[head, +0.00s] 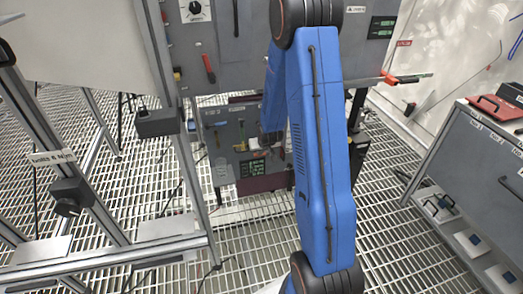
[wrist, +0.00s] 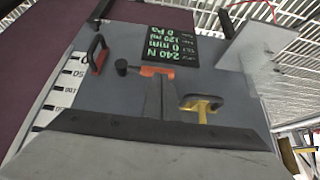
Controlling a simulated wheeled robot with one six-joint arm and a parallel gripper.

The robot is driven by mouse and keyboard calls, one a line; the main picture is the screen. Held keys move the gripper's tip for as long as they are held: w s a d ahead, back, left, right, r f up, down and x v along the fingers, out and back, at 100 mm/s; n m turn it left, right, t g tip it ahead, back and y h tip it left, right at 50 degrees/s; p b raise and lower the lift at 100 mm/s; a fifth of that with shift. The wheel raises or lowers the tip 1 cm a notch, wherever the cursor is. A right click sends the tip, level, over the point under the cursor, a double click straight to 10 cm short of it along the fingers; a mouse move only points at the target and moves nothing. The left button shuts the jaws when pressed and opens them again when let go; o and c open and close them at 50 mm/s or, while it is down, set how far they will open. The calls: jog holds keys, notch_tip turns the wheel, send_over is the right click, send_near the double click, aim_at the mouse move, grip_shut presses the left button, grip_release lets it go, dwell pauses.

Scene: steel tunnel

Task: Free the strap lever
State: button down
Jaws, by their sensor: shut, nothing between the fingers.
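In the wrist view, my gripper (wrist: 159,80) is shut and empty, its fingers together in front of a grey panel (wrist: 100,100). An orange lever (wrist: 150,71) with a black round knob shows at the fingertips; I cannot tell whether they touch it. A red-and-black handle (wrist: 97,53) is to the left and a yellow handle (wrist: 201,105) to the right of the fingers. Which part is the strap lever is not clear. In the head view, the panel (head: 222,170) stands low behind my blue arm, which partly hides it.
A lit green display (wrist: 171,46) and a white scale strip (wrist: 68,85) are on the panel. In the head view, a frame with black knobs (head: 70,197) stands left and a grey cabinet (head: 480,160) right. Open grating floor (head: 260,240) lies between.

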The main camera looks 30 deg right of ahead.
jog(key=shift+w+d+f, duration=0.15)
jog(key=shift+w+f, duration=0.25)
jog(key=shift+f, duration=0.2)
jog(key=shift+f, duration=0.2)
jog(key=f, duration=0.5)
jog(key=shift+w+a, duration=0.1)
jog(key=shift+a, duration=0.3)
jog(key=shift+r, duration=0.15)
dwell(0.3)
jog(key=shift+r, duration=0.6)
